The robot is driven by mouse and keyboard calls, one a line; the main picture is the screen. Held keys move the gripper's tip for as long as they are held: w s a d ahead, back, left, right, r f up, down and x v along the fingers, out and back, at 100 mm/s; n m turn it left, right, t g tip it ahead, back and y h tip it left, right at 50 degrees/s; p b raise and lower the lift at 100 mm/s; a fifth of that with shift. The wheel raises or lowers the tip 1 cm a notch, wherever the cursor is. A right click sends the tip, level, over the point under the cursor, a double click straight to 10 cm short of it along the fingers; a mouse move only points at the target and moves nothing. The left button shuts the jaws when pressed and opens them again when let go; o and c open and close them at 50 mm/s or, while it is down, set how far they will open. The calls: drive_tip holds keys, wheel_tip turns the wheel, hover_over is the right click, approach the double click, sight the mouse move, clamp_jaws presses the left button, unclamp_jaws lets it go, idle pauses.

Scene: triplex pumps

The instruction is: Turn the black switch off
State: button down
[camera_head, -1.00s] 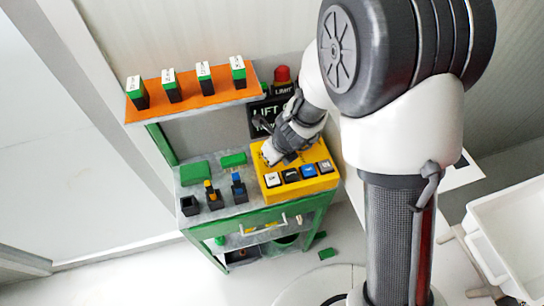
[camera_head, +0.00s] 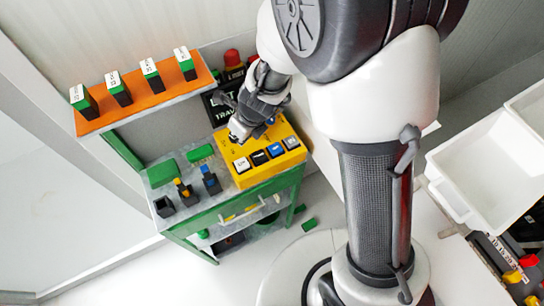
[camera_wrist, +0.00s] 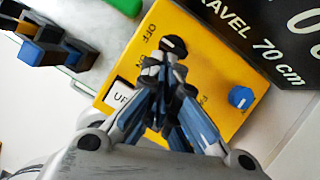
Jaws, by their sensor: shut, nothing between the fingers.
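The yellow control box (camera_head: 230,153) stands on the green bench. In the wrist view, the black switch (camera_wrist: 173,46) sits on its yellow face, with a white mark and OFF and ON lettering beside it. I cannot tell which label the mark points to. My gripper (camera_wrist: 163,66) is shut and empty, its tips right at the switch and covering part of it. I cannot tell whether they touch. In the head view my gripper (camera_head: 237,133) is over the far left part of the box and hides the switch.
A blue knob (camera_wrist: 241,97) and a white UP button (camera_wrist: 122,97) are near the gripper. A black TRAVEL sign (camera_head: 219,108) stands behind the box. An orange shelf (camera_head: 150,105) with several green-black blocks is at the left. White bins (camera_head: 480,165) are at the right.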

drive_tip(key=s+d, duration=0.9)
wheel_tip(320, 180, up, 13)
drive_tip(key=s+a+n+t+y+b, duration=0.1)
drive_tip(key=s+n+y, duration=0.15)
drive_tip(key=n, duration=1.15)
drive_tip(key=s+d+r+n+h+b, duration=0.1)
drive_tip(key=s+d+r+n+h, duration=0.4)
drive_tip(key=s+d+r+n, duration=0.2)
drive_tip(key=s+d+n, duration=0.2)
drive_tip(key=d+n, duration=0.2)
drive_tip(key=n, duration=0.2)
drive_tip(key=shift+s+d+t+h, duration=0.15)
drive_tip(key=shift+t+h, duration=0.15)
drive_tip(key=shift+h, duration=0.05)
